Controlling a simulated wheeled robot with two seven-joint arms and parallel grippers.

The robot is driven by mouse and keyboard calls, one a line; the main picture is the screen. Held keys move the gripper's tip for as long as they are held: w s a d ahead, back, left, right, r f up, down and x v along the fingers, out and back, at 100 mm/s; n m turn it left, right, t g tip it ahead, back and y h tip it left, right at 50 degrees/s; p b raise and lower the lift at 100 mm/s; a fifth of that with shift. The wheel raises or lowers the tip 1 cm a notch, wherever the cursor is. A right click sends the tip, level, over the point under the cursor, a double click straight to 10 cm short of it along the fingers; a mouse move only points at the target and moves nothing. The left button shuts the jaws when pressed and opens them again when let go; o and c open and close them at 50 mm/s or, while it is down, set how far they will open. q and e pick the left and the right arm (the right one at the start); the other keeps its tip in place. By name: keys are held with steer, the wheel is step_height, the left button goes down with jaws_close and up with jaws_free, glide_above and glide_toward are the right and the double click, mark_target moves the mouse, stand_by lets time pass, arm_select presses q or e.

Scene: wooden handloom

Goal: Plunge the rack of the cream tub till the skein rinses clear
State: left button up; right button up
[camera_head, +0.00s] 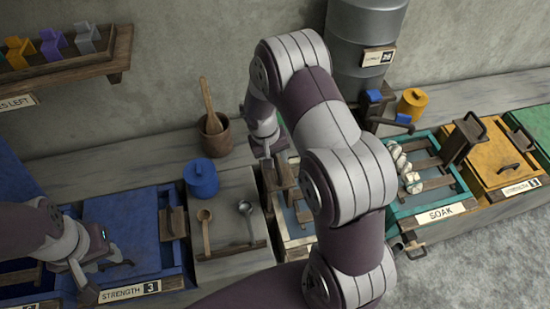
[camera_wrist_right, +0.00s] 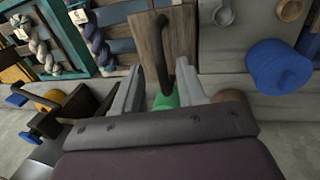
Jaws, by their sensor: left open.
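The cream tub (camera_head: 296,243) stands left of the teal soak tub, partly hidden behind my right arm. Its wooden rack (camera_head: 279,176) rises at its far left side; in the right wrist view a wooden board (camera_wrist_right: 150,45) carries a dark handle (camera_wrist_right: 162,50). A dark purple-grey skein (camera_wrist_right: 97,42) hangs at the tub's slats in that view. My right gripper (camera_wrist_right: 158,82) has its fingers spread either side of the handle, with space visible between them; contact is unclear. My left gripper (camera_head: 100,270) is open and empty over the blue tub's near side.
The teal soak tub (camera_head: 440,212) holds pale skeins (camera_head: 405,165), with a yellow tub (camera_head: 490,160) beyond. The blue tub (camera_head: 140,235) is at left. Ladles (camera_head: 205,218), a blue jar (camera_head: 201,178) and a brown pot (camera_head: 214,140) stand between. A grey barrel (camera_head: 365,40) stands behind.

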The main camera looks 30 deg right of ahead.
steer(key=shift+s, duration=0.1)
steer(key=shift+r, duration=0.1)
step_height(320, 180, up, 12)
steer(key=a+b, duration=0.2)
steer(key=shift+w+a+r+b, duration=0.15)
steer(key=shift+w+a+b, duration=0.1)
steer(key=shift+b, duration=0.15)
